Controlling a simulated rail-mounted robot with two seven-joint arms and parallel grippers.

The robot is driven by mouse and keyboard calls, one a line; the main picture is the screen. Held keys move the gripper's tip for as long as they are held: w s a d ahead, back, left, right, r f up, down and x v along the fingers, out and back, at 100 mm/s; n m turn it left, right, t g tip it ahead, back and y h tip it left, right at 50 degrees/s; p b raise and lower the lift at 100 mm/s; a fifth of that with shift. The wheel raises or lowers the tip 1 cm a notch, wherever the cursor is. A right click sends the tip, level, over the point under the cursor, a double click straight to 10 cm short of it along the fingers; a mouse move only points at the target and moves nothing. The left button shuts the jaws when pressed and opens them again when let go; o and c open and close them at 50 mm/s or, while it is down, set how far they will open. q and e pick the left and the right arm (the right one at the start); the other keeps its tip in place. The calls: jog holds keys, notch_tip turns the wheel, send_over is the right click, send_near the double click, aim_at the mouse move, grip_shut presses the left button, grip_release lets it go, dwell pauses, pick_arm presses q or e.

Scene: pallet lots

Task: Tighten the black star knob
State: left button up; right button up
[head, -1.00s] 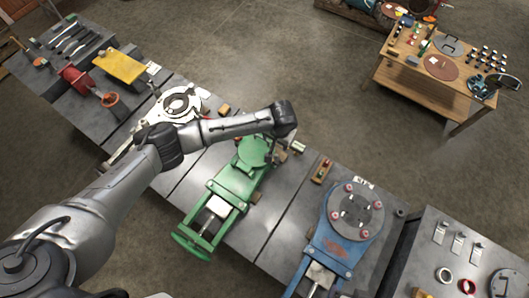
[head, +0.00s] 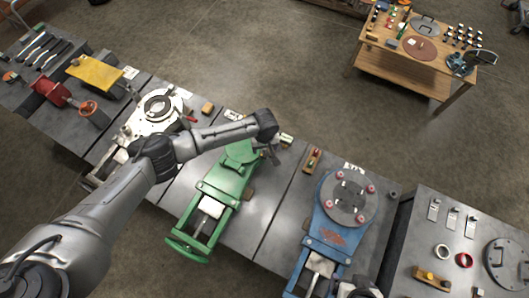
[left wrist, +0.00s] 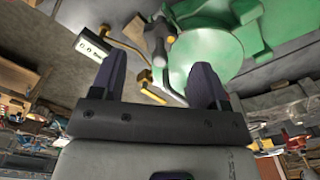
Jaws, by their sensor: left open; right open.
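The green round-topped fixture (head: 225,180) stands on the bench left of centre in the head view. Its green disc (left wrist: 208,55) fills the upper right of the left wrist view. A small dark grey clamp-like part (left wrist: 160,38) with a bent rod stands beside the disc; I cannot tell whether it bears the black star knob. My left gripper (head: 271,152) is at the disc's far right edge. In the left wrist view its fingers (left wrist: 157,75) are open, with the bent rod showing beyond the gap. My right gripper (head: 356,289) shows only partly at the bottom edge, by the blue fixture.
A blue fixture (head: 328,237) with a round grey plate stands to the right. A white round fixture (head: 158,108), a red vise (head: 50,90) and a yellow plate (head: 96,72) are to the left. A small wooden block (head: 312,160) lies between the green and blue fixtures.

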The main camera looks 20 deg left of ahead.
aim_at(264, 153)
pick_arm(q)
jog(key=shift+f+b, duration=0.65)
jog(key=shift+f, duration=2.1)
jog(key=c, duration=0.9)
